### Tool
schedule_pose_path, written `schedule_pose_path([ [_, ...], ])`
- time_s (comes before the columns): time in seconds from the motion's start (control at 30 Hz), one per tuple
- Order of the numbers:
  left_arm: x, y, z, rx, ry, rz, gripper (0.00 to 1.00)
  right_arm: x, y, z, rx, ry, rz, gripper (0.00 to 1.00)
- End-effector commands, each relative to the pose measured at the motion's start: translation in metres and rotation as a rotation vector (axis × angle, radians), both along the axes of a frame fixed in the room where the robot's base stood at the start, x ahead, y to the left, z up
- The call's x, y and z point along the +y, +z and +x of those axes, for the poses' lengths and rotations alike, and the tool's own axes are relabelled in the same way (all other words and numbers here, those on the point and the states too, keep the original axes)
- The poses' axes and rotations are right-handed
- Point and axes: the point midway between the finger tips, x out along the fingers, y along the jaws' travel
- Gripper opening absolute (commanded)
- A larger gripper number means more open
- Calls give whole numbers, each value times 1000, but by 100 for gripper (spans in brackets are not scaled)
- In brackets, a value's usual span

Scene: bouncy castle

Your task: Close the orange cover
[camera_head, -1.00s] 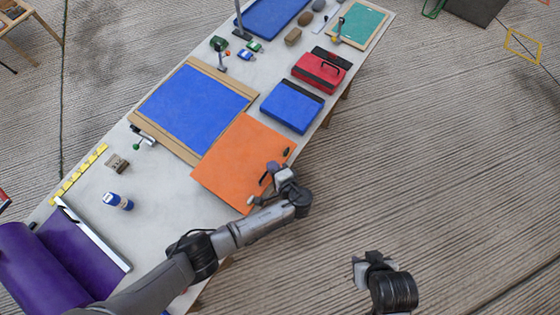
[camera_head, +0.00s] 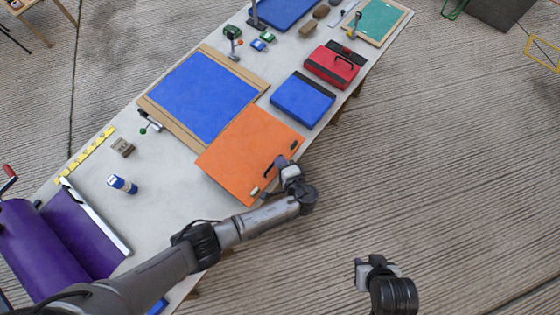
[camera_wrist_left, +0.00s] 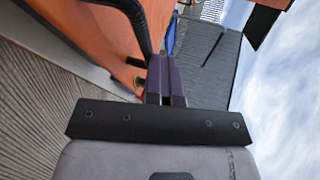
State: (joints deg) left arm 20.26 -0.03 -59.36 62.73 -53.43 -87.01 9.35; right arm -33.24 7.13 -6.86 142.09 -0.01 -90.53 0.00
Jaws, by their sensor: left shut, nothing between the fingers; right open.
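The orange cover (camera_head: 235,150) is a flat panel beside the wood-framed blue panel (camera_head: 203,95), reaching the table's right edge. A dark handle (camera_head: 268,168) is near its lower right side. My left gripper (camera_head: 281,160) is at that handle, shut with nothing held. In the left wrist view, its purple fingers (camera_wrist_left: 164,78) are together beside the black curved handle (camera_wrist_left: 135,15), with the orange cover (camera_wrist_left: 75,25) behind. I cannot tell whether they touch the handle or how far the cover is tilted. My right gripper (camera_head: 362,270) is open and empty, away from the table.
A blue case (camera_head: 303,100) and a red toolbox (camera_head: 332,66) are beyond the cover. A blue-and-white can (camera_head: 122,184) and purple roll (camera_head: 35,250) are to the left.

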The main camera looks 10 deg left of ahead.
Motion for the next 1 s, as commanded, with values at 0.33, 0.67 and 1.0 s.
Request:
schedule_pose_path([
  [0.33, -11, 39, -10, 4, -3, -2, 0, 2, 36, -1, 0, -5, 8, 43],
  [0.67, -50, 52, -56, 0, -3, -1, 0, 2, 24, 0, 2, -6, 8, 43],
  [1.0, -67, 61, -76, -2, 0, 2, 0, 1, 21, 0, 1, -1, 2, 43],
])
